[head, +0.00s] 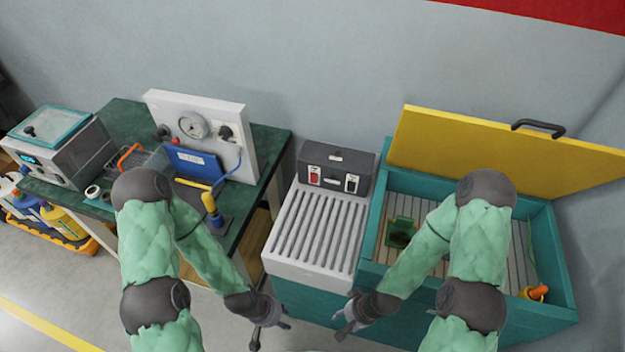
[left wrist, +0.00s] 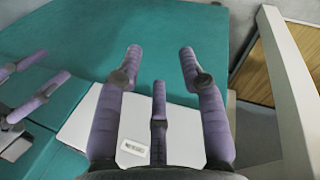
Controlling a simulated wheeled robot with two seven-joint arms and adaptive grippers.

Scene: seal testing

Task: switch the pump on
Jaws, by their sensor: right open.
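A dark box (head: 337,168) with a red switch (head: 314,176) and a black-and-white switch (head: 351,184) stands at the back of a grey ribbed bench (head: 285,262). Which switch belongs to the pump, and its position, are too small to tell. My left gripper (head: 270,332) is low in front of the bench, well away from the switches. In the left wrist view its purple fingers (left wrist: 160,66) are spread with nothing between them. My right gripper (head: 345,322) is open and empty to its right, also in front of the bench. It shows partly in the left wrist view (left wrist: 20,95).
A teal tank (head: 372,225) with a raised yellow lid (head: 500,150) stands right of the bench. A dark green table (head: 262,150) at left holds a white gauge panel (head: 200,105) and a blue-and-yellow tool (head: 212,205). The space above the ribbed top is clear.

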